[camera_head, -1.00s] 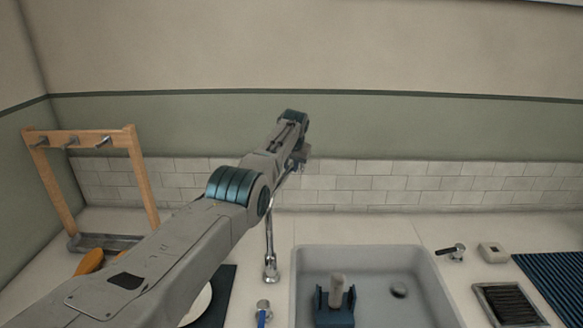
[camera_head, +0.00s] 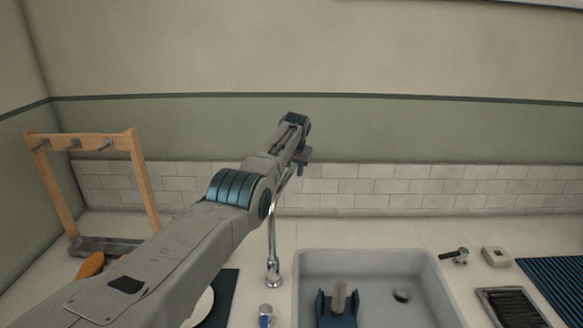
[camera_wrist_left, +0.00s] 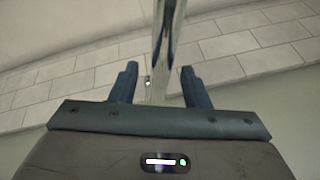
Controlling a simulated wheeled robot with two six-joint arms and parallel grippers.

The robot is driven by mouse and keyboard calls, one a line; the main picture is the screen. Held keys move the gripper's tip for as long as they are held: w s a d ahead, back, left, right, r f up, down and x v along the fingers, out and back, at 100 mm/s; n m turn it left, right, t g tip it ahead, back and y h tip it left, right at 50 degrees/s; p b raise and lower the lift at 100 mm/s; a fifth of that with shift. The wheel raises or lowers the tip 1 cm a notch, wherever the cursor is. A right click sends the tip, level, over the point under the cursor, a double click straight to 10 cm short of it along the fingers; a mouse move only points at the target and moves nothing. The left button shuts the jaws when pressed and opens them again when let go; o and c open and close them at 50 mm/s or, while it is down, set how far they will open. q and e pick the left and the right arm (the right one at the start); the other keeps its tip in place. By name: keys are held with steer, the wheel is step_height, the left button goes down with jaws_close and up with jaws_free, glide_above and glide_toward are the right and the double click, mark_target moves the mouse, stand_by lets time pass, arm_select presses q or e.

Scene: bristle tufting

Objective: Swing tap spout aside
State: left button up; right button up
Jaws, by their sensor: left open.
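The chrome tap (camera_head: 272,250) stands behind the left end of the sink. Its slim pipe rises and leans right behind my left forearm, which hides part of it. My left gripper (camera_head: 302,170) is high by the pipe's upper part, in front of the tiled wall. In the left wrist view the chrome pipe (camera_wrist_left: 165,40) runs upright between the two blue fingers of the open gripper (camera_wrist_left: 158,74). Gaps show on both sides; I cannot tell whether the pipe lies within finger depth.
A wooden hook rack (camera_head: 146,185) stands left. A black-handled fitting (camera_head: 457,256) and a dark grate (camera_head: 510,305) lie right.

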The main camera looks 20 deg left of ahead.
arm_select(q)
steer(key=shift+r, duration=0.15)
steer(key=shift+d+r, duration=0.1)
steer(key=shift+r, duration=0.1)
steer(key=shift+s+d+r, duration=0.15)
steer(key=shift+s+r, duration=0.2)
steer(key=shift+r, duration=0.25)
steer(key=b+v, duration=0.3)
steer(key=v, duration=0.5)
steer(key=shift+r, duration=0.35)
steer(key=shift+s+d, duration=0.1)
steer(key=shift+s, duration=0.05)
